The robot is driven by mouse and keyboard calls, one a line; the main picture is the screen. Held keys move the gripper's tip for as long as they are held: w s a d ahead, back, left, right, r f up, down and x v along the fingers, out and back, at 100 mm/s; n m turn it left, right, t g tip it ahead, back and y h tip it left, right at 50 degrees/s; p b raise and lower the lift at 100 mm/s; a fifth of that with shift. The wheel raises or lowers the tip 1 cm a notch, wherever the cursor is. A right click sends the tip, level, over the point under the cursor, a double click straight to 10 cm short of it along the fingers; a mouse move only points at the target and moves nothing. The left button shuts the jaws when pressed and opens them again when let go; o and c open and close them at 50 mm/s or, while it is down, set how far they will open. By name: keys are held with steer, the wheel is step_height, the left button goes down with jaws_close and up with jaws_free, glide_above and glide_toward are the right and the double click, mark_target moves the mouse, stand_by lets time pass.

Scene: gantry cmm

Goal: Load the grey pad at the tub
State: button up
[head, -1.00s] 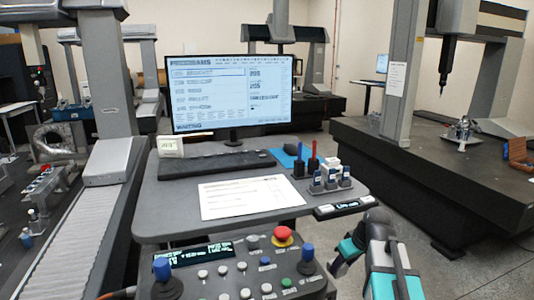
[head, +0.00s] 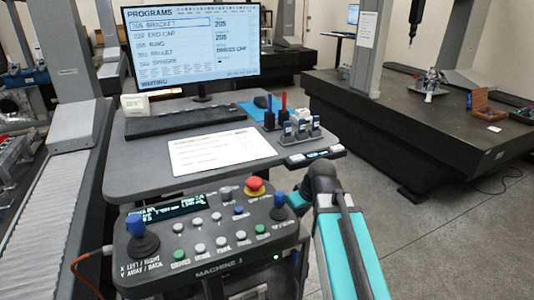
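I cannot make out a grey pad or a tub in the head view. My arm, with teal and grey links, rises at the lower right beside the console. My gripper itself is not in view, so whether it is open or holds anything is hidden. The control console (head: 213,242) in front has two blue-topped joysticks, several buttons and a red stop button (head: 255,187). A label on its front reads MACHINE 1.
A grey desk (head: 130,178) holds a monitor (head: 190,48) headed PROGRAMS, a keyboard, a paper sheet (head: 220,150) and small holders. A dark measuring table (head: 400,105) at right bears a metal fixture (head: 430,87) and a brown box (head: 481,99). Grey floor is open at lower right.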

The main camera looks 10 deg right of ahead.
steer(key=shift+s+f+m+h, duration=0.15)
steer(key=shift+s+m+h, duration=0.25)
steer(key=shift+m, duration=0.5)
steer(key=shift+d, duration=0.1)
